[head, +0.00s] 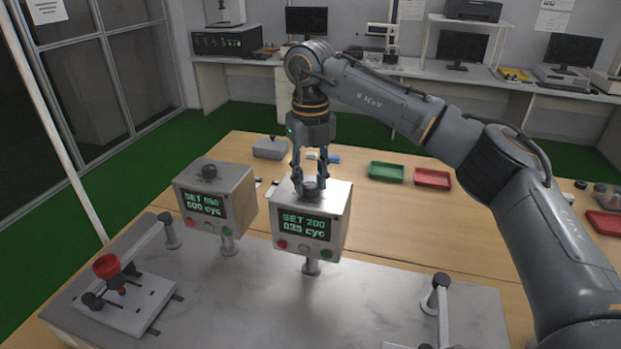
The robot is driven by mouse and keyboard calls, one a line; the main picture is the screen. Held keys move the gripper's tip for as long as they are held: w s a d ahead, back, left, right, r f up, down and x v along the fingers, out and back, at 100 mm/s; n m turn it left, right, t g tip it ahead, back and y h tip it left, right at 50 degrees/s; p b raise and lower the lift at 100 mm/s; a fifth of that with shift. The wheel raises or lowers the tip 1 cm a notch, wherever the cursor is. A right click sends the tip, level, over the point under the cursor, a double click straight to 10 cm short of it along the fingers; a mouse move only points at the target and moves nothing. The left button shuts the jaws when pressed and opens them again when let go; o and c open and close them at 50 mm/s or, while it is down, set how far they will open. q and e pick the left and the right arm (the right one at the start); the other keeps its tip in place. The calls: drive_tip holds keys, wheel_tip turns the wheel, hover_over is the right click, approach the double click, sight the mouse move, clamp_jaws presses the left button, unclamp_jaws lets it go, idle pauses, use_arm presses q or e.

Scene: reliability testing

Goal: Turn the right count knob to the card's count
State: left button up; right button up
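The right counter box (333,196) stands on a post and its display (304,224) seems to read "SET 200" over "035 cyc". Its count knob (312,184) is on the top face, partly hidden by my fingers. My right gripper (312,186) points down with a finger on each side of this knob and looks closed on it. The left counter box (238,195) has its own dark knob (209,172) and a display that seems to read "SET 050" over "000 cyc". No readable count card shows. My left gripper is out of view.
A fixture with a red cup (107,267) stands at the front left of the grey bench plate (230,300). A green tray (386,173) and a red tray (433,178) lie behind on the wooden table. A grey case (270,148) is at the back.

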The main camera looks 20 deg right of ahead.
sight(310, 184)
drive_tip(key=shift+o, duration=1.2)
wheel_tip(310, 184, up, 12)
